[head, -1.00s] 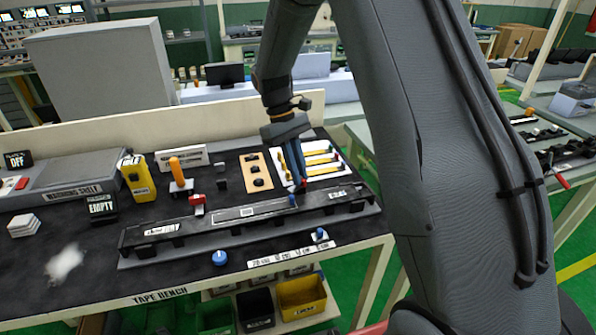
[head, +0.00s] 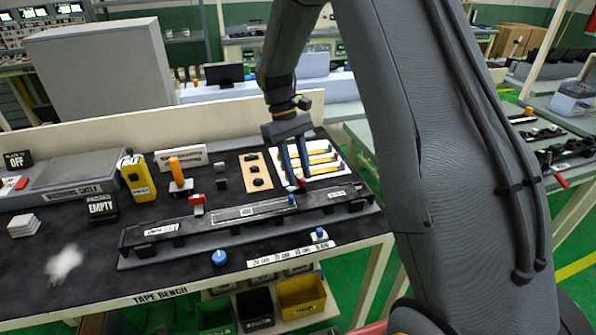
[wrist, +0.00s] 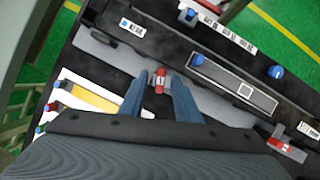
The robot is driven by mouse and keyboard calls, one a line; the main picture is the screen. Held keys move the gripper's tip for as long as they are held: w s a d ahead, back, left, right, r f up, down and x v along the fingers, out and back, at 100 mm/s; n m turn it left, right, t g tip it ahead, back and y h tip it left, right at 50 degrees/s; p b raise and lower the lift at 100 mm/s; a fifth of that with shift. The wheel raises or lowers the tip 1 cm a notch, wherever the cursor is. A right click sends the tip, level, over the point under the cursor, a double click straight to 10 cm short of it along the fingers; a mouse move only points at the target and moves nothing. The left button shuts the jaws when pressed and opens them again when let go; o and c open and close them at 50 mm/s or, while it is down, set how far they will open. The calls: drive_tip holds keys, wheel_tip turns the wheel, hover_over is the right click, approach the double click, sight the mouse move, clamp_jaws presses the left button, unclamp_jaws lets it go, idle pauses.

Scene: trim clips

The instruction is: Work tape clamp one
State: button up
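Two small red-topped clamps sit along the back edge of a long black fixture bar (head: 330,199). The left clamp (head: 197,199) stands apart from my gripper; in the wrist view it is at the lower right (wrist: 286,146). The right clamp (head: 302,183) is at my fingertips. In the wrist view, this right clamp (wrist: 160,82) shows between my two blue-grey fingers, with a visible gap beside it. My gripper (head: 296,183) points down and is open around it. Contact cannot be told. Which clamp is number one is not readable.
A white tray (head: 342,170) with yellow strips lies just behind my gripper. A tan plate (head: 246,166), an orange-handled tool (head: 175,167) and a yellow box (head: 138,177) stand further left. A blue knob (head: 219,257) is at the front edge.

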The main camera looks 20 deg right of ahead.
drive_tip(key=b+v, duration=0.2)
drive_tip(key=v, duration=0.5)
drive_tip(key=shift+r, duration=0.35)
drive_tip(key=s+f+m+t, duration=0.2)
drive_tip(key=s+f, duration=0.1)
drive_tip(key=s, duration=0.7)
drive_tip(key=s+d+f+m+t+y, duration=0.1)
drive_tip(key=s+f+m+t, duration=0.1)
drive_tip(key=s, duration=0.8)
drive_tip(key=shift+s+f+t+y, duration=0.3)
drive_tip(key=shift+s+f+t, duration=0.1)
drive_tip(key=shift+f+t, duration=0.45)
